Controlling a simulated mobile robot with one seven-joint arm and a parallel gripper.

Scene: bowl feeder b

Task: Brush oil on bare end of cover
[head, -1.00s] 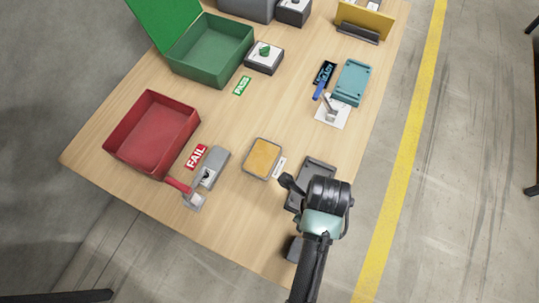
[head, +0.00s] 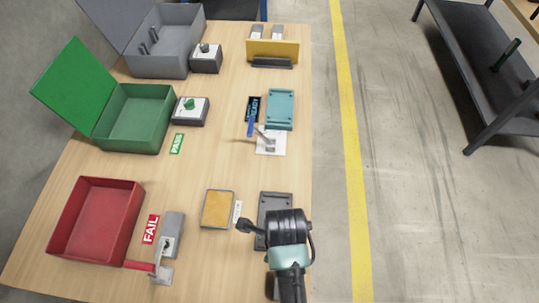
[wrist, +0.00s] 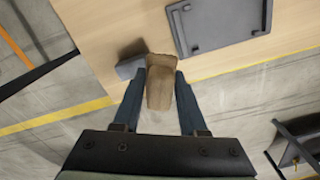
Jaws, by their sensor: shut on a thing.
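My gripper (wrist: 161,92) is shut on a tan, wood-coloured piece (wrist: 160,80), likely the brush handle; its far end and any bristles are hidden. In the head view my dark wrist hides the fingers and this piece. A dark grey plate with raised edges (head: 274,203) lies near the table's right edge, its lower part hidden by my wrist. It also shows at the top of the wrist view (wrist: 215,25). I cannot tell whether this plate or the teal plate (head: 280,110) is the cover. A yellow-orange pad in a grey-rimmed tray (head: 217,208) lies left of the dark plate.
A small grey block (wrist: 130,65) stands beside the held piece. A red bin (head: 98,220), a green open box (head: 138,118) and a grey open box (head: 165,45) line the table's left side. A red-handled lever (head: 140,265) sits near the front.

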